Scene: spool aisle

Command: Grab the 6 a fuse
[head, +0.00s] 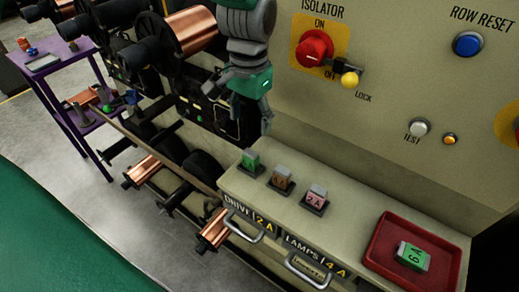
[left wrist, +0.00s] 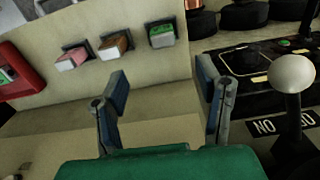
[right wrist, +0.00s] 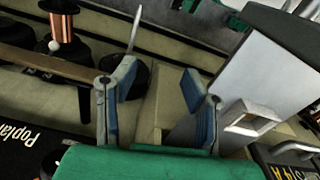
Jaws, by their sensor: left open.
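A green fuse marked 6 A (head: 412,256) lies in a red tray (head: 376,250) at the right end of the cream ledge. Another green fuse (head: 250,160) stands in a dark holder at the ledge's left, its label not readable; it also shows in the left wrist view (left wrist: 162,36). Beside it stand a brown fuse (head: 281,178) and a pink fuse marked 2 A (head: 316,196). My left gripper (head: 252,108) is open and empty, above and behind the left end of the ledge. My right gripper (right wrist: 158,90) is open and empty, outside the head view.
The panel has a red isolator knob (head: 314,48), a yellow-tipped lever (head: 349,79) and a blue button (head: 467,44). Drawer handles (head: 249,228) stick out below the ledge. Copper spools (head: 192,35) and a purple cart (head: 62,60) are at left. The ledge between pink fuse and tray is clear.

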